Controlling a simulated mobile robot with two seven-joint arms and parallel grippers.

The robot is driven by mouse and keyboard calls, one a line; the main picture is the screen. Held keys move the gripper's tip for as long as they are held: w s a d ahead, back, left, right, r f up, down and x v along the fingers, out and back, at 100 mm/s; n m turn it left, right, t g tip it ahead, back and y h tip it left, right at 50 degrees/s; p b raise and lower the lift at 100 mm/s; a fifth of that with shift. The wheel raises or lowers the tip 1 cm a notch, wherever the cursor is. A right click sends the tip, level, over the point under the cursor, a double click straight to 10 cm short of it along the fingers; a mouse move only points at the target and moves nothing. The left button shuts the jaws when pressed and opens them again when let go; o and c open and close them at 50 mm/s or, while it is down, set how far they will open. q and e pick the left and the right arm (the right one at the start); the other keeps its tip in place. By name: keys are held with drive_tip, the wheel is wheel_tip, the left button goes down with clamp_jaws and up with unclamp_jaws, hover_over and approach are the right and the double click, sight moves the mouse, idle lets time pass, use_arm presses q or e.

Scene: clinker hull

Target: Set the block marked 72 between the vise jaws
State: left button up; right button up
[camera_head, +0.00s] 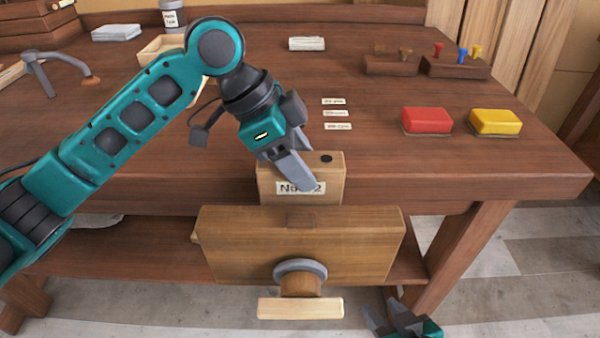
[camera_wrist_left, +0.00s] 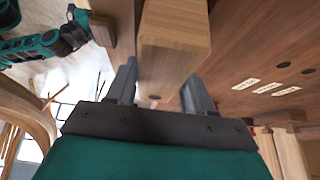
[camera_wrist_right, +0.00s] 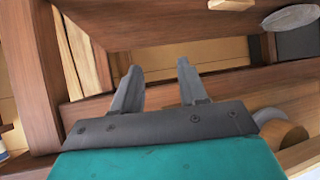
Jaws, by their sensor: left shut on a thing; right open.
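The block (camera_head: 265,182) is pale wood with a dark dot on top and a white label, partly covered by a finger; "No" and a 2 show. My left gripper (camera_head: 297,172) is shut on it from above; in the left wrist view the block (camera_wrist_left: 175,50) lies between the fingers. The block stands upright at the bench's front edge, just behind the vise's wooden front jaw (camera_head: 230,240). Its lower end is hidden, so I cannot tell how deep it sits. My right gripper (camera_head: 398,318) is open and empty, low to the right of the vise handle (camera_head: 300,308).
Red (camera_head: 427,121) and yellow (camera_head: 496,122) blocks lie on the bench (camera_head: 400,165) at the right. Several small labels (camera_head: 336,113) lie behind the vise. Wooden holders (camera_head: 455,67) and a shallow box (camera_head: 163,47) stand farther back. The bench leg (camera_head: 458,255) is near my right gripper.

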use_arm(q)
wheel_tip(320, 180, down, 2)
drive_tip(key=shift+f, duration=0.2)
use_arm(e)
drive_tip(key=shift+a+r, duration=0.15)
use_arm(q)
drive_tip(key=o, duration=0.9)
drive_tip(key=shift+f, duration=0.1)
drive_tip(key=o, duration=0.5)
drive_tip(key=shift+r, duration=0.2)
drive_tip(key=p+v, duration=0.2)
drive_tip(key=v, duration=0.9)
drive_tip(key=shift+a+r, duration=0.1)
drive_tip(key=shift+r, duration=0.1)
drive_tip(key=shift+a+r, duration=0.15)
drive_tip(key=shift+r, duration=0.05)
use_arm(e)
drive_tip(key=shift+s+d, duration=0.4)
drive_tip(key=shift+d, duration=0.2)
